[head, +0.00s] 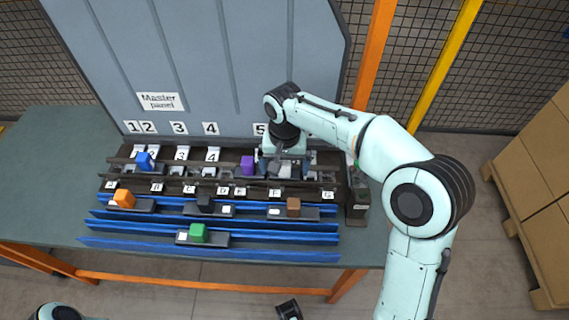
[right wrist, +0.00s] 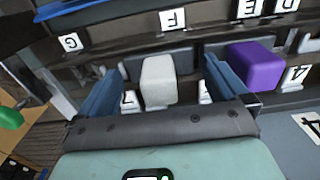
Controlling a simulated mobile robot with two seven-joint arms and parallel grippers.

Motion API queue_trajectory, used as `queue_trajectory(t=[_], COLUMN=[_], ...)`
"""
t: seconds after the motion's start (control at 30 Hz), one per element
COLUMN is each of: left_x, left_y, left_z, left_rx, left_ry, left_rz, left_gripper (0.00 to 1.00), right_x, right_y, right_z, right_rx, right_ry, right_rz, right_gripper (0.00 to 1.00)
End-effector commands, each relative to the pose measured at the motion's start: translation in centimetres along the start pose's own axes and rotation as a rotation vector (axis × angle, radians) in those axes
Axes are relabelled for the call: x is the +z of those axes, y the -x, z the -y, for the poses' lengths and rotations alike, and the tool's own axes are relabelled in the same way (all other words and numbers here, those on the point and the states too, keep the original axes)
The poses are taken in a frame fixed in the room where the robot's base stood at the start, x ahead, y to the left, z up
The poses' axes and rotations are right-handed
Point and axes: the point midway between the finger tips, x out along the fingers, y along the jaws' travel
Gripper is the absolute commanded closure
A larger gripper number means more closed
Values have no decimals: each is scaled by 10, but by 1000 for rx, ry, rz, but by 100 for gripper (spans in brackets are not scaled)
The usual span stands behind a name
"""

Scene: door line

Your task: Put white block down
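The white block (right wrist: 158,80) stands upright in a row of the rack, between the two blue fingers of my right gripper (right wrist: 162,88) in the right wrist view. A gap shows on each side of the block, so the fingers are open and apart from it. In the head view my right gripper (head: 287,168) points down at the right part of the rack's back row and hides much of the block's place.
A purple block (head: 248,165) stands just left of my right gripper. A blue block (head: 144,161) is farther left in that row. Orange (head: 124,199), black (head: 205,203), brown (head: 293,206) and green (head: 198,233) blocks sit on front rails. The panel (head: 215,60) rises behind.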

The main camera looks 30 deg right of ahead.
Motion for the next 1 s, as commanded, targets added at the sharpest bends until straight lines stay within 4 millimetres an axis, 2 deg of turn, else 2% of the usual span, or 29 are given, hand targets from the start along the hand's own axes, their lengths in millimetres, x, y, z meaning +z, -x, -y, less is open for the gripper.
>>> queue_trajectory(t=[0.17, 0.27, 0.7, 0.83, 1.0], left_x=[0, 3, 12, 12, 12], left_y=[1, 5, 22, 25, 27], left_z=[0, -1, -4, -5, -5], left_rx=[0, -1, -8, -8, -8], left_ry=[0, 0, 3, 3, 3], left_rz=[1, 7, 36, 38, 37], left_gripper=[0, 0, 0, 0, 0], right_x=[0, -1, 0, 0, 0], right_y=[4, 15, 107, 124, 132], right_z=[0, 0, 1, 1, 0], right_rx=[-1, -2, -2, -2, -1], right_ry=[0, -1, 0, 0, 0], right_rz=[-1, -3, -3, -3, -1], right_gripper=[0, 0, 0, 0, 0])
